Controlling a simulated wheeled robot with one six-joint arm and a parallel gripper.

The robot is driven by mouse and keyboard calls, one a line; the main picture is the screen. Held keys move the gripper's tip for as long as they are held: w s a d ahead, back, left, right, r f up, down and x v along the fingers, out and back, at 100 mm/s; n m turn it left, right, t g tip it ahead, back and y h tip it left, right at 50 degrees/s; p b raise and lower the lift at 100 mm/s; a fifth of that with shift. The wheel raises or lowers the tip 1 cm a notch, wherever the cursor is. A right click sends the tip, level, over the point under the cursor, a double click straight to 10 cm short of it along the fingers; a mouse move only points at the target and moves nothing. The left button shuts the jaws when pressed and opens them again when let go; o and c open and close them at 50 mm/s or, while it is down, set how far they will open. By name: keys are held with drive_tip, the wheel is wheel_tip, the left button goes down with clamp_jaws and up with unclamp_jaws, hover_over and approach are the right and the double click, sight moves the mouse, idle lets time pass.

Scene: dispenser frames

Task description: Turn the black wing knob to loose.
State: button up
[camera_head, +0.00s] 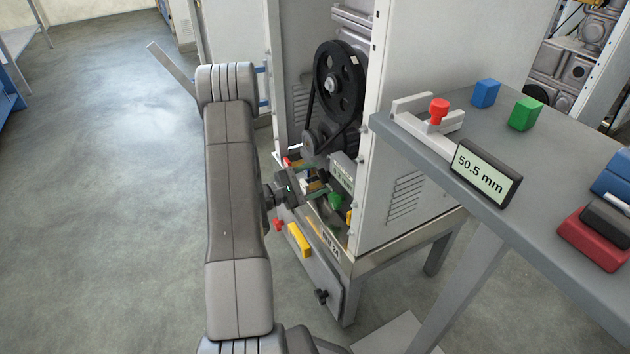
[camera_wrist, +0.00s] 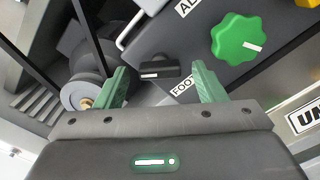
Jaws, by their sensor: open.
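The black wing knob (camera_wrist: 158,69) shows in the wrist view as a short dark bar with a white line along it, lying roughly level in the picture. It lies between and just beyond the green fingertips of my gripper (camera_wrist: 160,86). The fingers are open, one to each side, with a visible gap to the knob. In the head view my gripper (camera_head: 310,190) reaches into the machine's lower opening, and I cannot make out the wing knob there.
A green lobed knob (camera_wrist: 240,38) is at upper right, and a shaft with a grey disc (camera_wrist: 84,94) is close to the left finger. A black pulley (camera_head: 339,82) with belt stands above. A grey table (camera_head: 540,235) is at right.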

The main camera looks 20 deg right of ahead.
drive_tip(key=shift+d, duration=0.1)
drive_tip(key=c, duration=1)
drive_tip(key=shift+n, duration=0.4)
drive_tip(key=n+p, duration=0.1)
drive_tip(key=n, duration=0.2)
drive_tip(key=shift+n, duration=0.3)
drive_tip(key=shift+n+p, duration=0.8)
drive_tip(key=shift+n, duration=1)
drive_tip(key=o, duration=1)
